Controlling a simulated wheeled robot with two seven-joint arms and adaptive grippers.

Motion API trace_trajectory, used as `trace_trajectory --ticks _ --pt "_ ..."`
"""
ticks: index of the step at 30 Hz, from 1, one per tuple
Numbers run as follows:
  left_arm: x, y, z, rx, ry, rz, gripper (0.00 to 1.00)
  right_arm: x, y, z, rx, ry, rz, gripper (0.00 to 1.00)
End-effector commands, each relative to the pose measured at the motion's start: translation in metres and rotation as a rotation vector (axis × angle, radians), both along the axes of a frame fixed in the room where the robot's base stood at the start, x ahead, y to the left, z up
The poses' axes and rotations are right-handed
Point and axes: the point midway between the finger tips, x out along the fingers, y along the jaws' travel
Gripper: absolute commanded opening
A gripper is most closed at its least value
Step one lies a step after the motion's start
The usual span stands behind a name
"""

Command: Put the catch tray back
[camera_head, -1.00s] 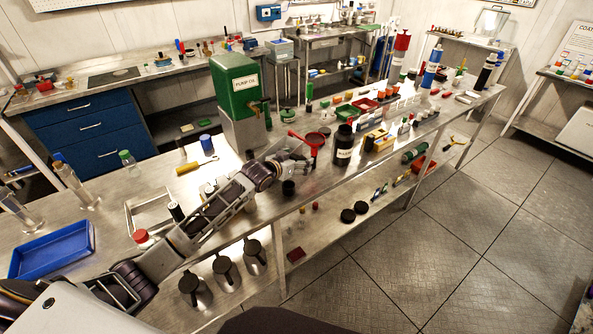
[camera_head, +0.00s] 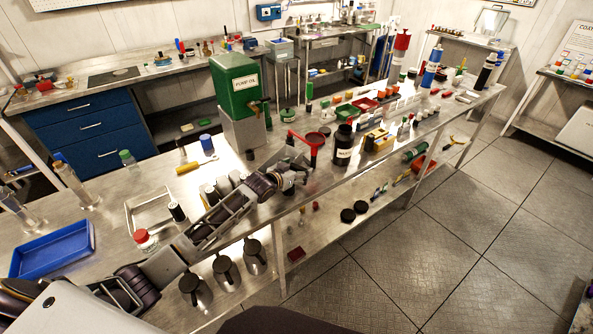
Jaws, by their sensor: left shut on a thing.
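A red piece (camera_head: 315,141) with a round end and a thin arm reaching left shows above the bench's front edge; I take it to be the catch tray. My left gripper (camera_head: 303,163) is at its lower end, shut on it as far as I can see; the fingers and the exact grip are small and partly hidden. The green pump oil box (camera_head: 238,84) stands on a grey base just behind and left of it. My left arm crosses the front of the bench and hides part of it. My right gripper is not in view.
A black bottle (camera_head: 343,146) stands right of the red piece. Several dark-topped cylinders (camera_head: 222,187) stand close behind my left arm. A blue tray (camera_head: 52,249), a metal frame (camera_head: 150,208) and a red-capped jar (camera_head: 144,240) are to the left. Metal jugs (camera_head: 226,271) stand on the lower shelf.

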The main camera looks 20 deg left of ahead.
Motion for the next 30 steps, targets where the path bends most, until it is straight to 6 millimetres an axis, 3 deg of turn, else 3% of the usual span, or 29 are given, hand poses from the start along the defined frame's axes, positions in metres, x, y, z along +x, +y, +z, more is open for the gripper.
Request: trace_trajectory --ticks 12,13,17,30 --pt "0.0006 -0.0001 -0.0008 0.000 -0.004 0.000 0.37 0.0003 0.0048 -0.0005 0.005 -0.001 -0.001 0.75" --pt "0.0000 -0.0001 -0.0029 0.000 0.000 0.000 0.83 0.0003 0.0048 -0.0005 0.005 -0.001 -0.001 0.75" --pt "-0.0001 -0.0001 -0.0026 0.000 0.000 0.000 1.00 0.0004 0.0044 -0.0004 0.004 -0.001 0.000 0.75" --pt "0.0000 0.0001 -0.0013 0.001 -0.001 0.000 1.00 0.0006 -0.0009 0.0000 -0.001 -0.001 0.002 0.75"
